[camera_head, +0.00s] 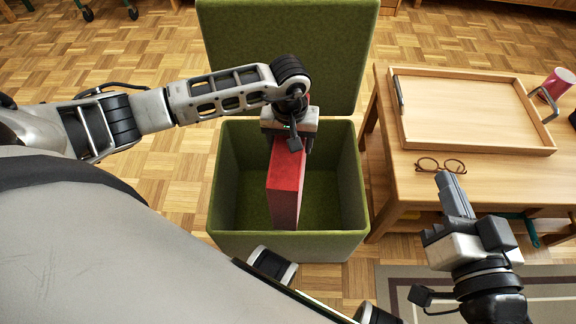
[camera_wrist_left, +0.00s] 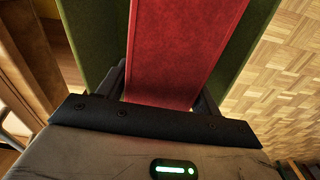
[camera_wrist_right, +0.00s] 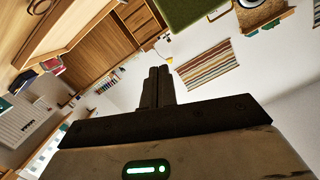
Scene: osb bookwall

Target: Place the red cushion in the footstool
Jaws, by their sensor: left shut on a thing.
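The green footstool (camera_head: 230,246) stands open on the floor, a hollow box with green inner walls. The red cushion (camera_head: 285,188) hangs on edge over and partly within its opening, its lower end close to the front rim. I cannot tell whether it touches the bottom. My left gripper (camera_head: 288,140) is shut on the cushion's upper end, above the back half of the box. In the left wrist view the cushion (camera_wrist_left: 180,45) runs out between the fingers. My right gripper (camera_head: 449,184) is shut and empty, in front of the table, right of the footstool.
The footstool's green lid (camera_head: 285,50) stands behind the box. A wooden table (camera_head: 400,190) to the right holds a tray (camera_head: 475,149), glasses (camera_head: 441,165) and a red cup (camera_head: 558,83). A striped rug (camera_head: 400,280) lies front right. Parquet floor left of the box is clear.

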